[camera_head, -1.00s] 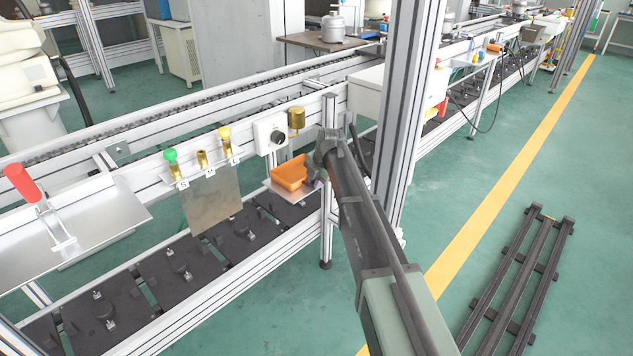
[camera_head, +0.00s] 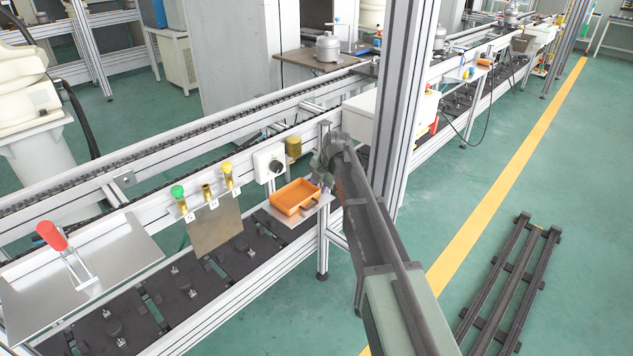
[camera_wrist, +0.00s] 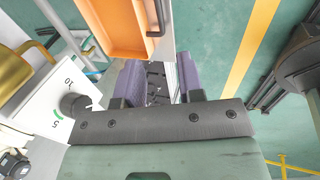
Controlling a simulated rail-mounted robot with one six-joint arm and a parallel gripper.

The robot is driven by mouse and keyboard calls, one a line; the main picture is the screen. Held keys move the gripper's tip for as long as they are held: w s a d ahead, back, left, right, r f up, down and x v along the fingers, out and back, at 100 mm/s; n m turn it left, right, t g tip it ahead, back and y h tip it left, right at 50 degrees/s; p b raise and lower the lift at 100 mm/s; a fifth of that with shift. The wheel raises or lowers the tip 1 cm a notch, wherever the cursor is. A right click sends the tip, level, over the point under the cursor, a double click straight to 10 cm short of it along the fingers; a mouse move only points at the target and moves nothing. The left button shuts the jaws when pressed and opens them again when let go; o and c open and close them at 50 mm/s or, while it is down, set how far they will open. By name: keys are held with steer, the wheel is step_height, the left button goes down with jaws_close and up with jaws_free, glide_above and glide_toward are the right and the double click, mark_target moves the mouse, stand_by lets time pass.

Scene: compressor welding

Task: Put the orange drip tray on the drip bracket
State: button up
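The orange drip tray (camera_head: 296,195) sits on the drip bracket (camera_head: 284,219), a flat light plate on the rail's front side. It looks level, with its open side up. In the wrist view the tray (camera_wrist: 118,25) fills the upper middle, and its dark handle is on its right side. My gripper (camera_wrist: 160,74) has its two purple-grey fingers apart with nothing between them. The fingertips are just short of the tray and its handle. In the head view my wrist is at the tray's right, and the fingers are hard to make out.
A white box with a dark knob (camera_head: 268,163) and a brass cup (camera_head: 293,147) are fixed behind the bracket. Green- and yellow-topped valves (camera_head: 205,195) stand to the left above a hanging plate. An aluminium post (camera_head: 403,110) rises close to my arm.

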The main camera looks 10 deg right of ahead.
steer(key=s+a+m+g+h, duration=0.2)
steer(key=s+m+g, duration=0.1)
steer(key=s+m, duration=2.2)
steer(key=s, duration=0.8)
steer(key=shift+s, duration=0.4)
